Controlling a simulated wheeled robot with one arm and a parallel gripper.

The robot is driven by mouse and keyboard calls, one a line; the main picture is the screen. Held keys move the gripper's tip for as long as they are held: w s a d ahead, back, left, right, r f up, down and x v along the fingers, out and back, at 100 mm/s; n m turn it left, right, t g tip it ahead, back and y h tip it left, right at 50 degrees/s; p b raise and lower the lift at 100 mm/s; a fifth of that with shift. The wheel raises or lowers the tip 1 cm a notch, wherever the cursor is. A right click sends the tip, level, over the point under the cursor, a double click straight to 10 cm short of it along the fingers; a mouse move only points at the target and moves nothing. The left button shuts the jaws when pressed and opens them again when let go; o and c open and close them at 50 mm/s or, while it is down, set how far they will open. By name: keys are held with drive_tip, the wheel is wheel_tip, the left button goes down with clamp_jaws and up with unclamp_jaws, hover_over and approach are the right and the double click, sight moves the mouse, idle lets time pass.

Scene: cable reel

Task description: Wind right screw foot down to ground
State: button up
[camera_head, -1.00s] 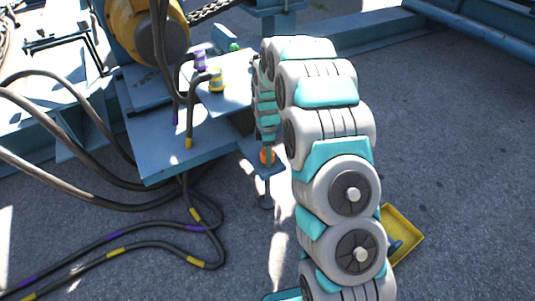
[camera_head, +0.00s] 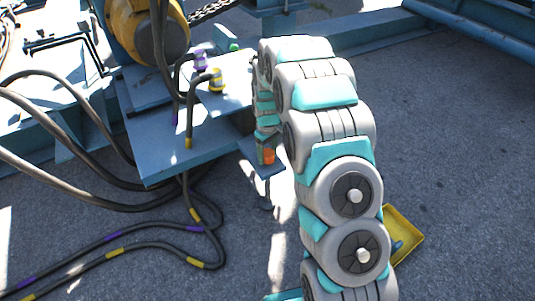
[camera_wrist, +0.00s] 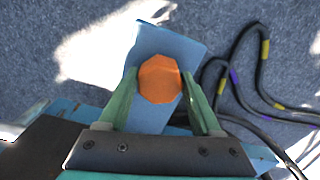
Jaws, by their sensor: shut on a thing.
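The screw foot's orange knob (camera_wrist: 160,79) sits between the two green fingers of my gripper (camera_wrist: 159,92) in the wrist view, and the gripper is shut on it. The knob stands on a blue bracket plate (camera_wrist: 176,48). In the head view the orange knob (camera_head: 268,156) shows just below my gripper (camera_head: 262,150), on the small blue bracket (camera_head: 262,168) beside the blue platform. The dark screw shaft and foot (camera_head: 266,200) hang below the bracket. Shadow and glare make it unclear whether the foot touches the ground.
Black cables with yellow and purple bands (camera_head: 120,240) lie on the ground left of the bracket. Hoses with purple and yellow connectors (camera_head: 216,82) stand on the blue platform (camera_head: 165,135). A yellow tray (camera_head: 402,228) lies at right. Open asphalt spreads to the right.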

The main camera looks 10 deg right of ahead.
sight(268, 153)
drive_tip(key=shift+m, duration=0.7)
drive_tip(key=o, duration=1.4)
drive_tip(key=shift+c, duration=0.2)
wheel_tip(268, 153, up, 8)
drive_tip(key=shift+f, duration=0.1)
